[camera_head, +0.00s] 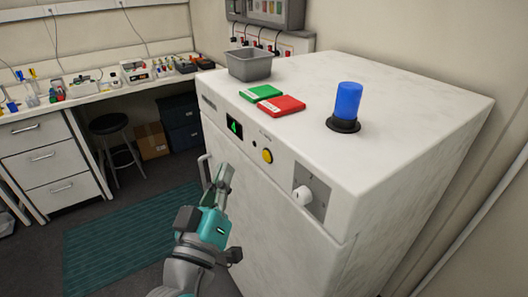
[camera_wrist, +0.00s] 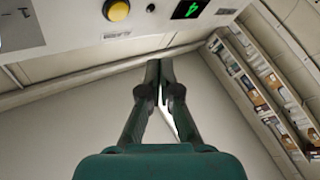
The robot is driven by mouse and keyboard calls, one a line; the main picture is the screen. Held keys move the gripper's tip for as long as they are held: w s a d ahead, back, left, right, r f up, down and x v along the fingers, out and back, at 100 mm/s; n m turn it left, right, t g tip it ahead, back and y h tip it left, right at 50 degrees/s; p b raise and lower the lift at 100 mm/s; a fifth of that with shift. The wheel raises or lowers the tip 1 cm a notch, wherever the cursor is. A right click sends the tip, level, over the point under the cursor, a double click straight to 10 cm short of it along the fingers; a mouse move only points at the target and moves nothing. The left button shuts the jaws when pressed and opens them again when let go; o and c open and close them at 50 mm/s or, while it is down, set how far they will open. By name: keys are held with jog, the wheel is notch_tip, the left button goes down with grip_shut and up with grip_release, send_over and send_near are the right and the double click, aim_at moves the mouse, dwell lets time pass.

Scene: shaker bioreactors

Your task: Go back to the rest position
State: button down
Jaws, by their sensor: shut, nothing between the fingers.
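A blue beacon (camera_head: 347,101), green box (camera_head: 261,93), red box (camera_head: 281,106) and grey bin (camera_head: 249,64) stand on the cabinet. A bench with drawers (camera_head: 50,165) and a stool (camera_head: 112,140) are at left. The green floor mat (camera_head: 125,240) is clear.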

jog(key=s+d+f+n+g+y, duration=0.1)
jog(key=s+d+f+n+y, duration=0.3)
jog(key=f, duration=0.7)
jog(key=d+f+n+g+y, duration=0.1)
jog(key=d+f+g+y, duration=0.1)
jog(key=d+f, duration=0.7)
jog(key=s+d+f+g+y, duration=0.15)
jog(key=s+d+f, duration=0.35)
jog(key=s+f, duration=0.6)
jog(key=s+d+m+h, duration=0.1)
jog(key=s+d+m, duration=0.3)
jog(key=s, duration=0.7)
jog(key=s+d+m+g+h, duration=0.1)
jog(key=s+d+m, duration=0.3)
jog(key=s, duration=0.7)
jog(key=shift+s+r+h, duration=0.3)
jog(key=shift+r+h, duration=0.05)
jog(key=shift+r, duration=0.05)
jog(key=shift+g, duration=0.25)
